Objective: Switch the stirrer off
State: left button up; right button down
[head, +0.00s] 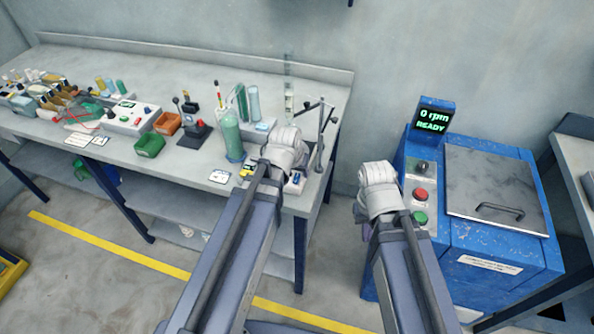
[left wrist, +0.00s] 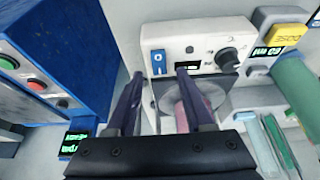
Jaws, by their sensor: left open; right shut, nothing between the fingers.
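The stirrer (head: 295,182) is a small white box at the right front end of the bench, partly hidden behind my left wrist. In the left wrist view its white front panel (left wrist: 176,42) carries a blue rocker switch (left wrist: 159,62), a small dark display and a black knob (left wrist: 227,59). A clear vessel with pink contents (left wrist: 184,115) stands on its plate, partly behind a finger. My left gripper (left wrist: 160,76) is open, its fingertips on either side of the switch in the picture; contact cannot be told. My right gripper (head: 378,178) is shut and empty, beside the blue machine.
The blue machine (head: 480,250) stands right, with red and green buttons and a screen reading "0 rpm READY". A green cylinder (head: 232,137) and a yellow-topped device (head: 247,171) stand left of the stirrer. A metal stand (head: 321,135) rises behind it.

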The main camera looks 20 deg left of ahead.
pick_arm(q)
jog(key=p+v, duration=0.6)
jog(key=v, duration=0.1)
jog(key=shift+r+p, duration=0.3)
jog(key=shift+p, duration=0.1)
jog(key=shift+s, duration=0.15)
jog(key=s+d+f+m+g+y+b, duration=0.1)
jog(key=s+d+f+m+g, duration=0.2)
jog(key=s+d, duration=0.8)
jog(key=shift+s+f+g+y+b, duration=0.2)
jog(key=shift+g+y+b, duration=0.15)
jog(key=shift+g, duration=0.65)
